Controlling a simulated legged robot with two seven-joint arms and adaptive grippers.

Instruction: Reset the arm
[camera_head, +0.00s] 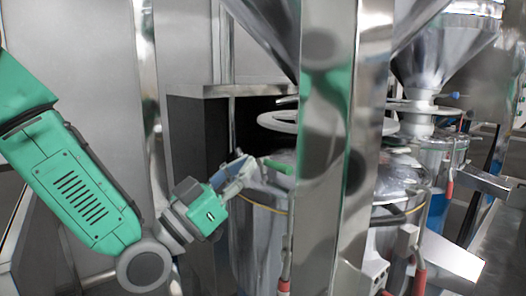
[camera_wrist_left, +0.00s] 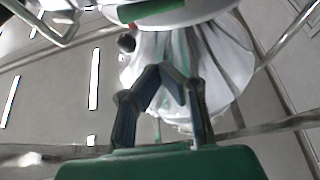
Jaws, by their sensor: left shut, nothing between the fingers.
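My left arm, green and grey, comes in from the left in the head view. Its left gripper (camera_head: 258,164) is at the upper edge of a steel grinder drum (camera_head: 258,235), by a small green handle (camera_head: 279,167). I cannot tell whether the fingers touch the drum or handle. In the left wrist view the left gripper (camera_wrist_left: 167,70) shows two dark fingers angled together at the tips, with nothing held. Behind them is a pale, shiny rounded surface (camera_wrist_left: 225,65). My right gripper is in neither view.
A steel post (camera_head: 328,150) stands in front of the drum, just right of the gripper. A second machine with a steel funnel (camera_head: 440,50) stands at the right. A dark-sided metal cabinet (camera_head: 190,140) is behind the wrist. Red-gripped levers (camera_head: 420,283) hang at the lower right.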

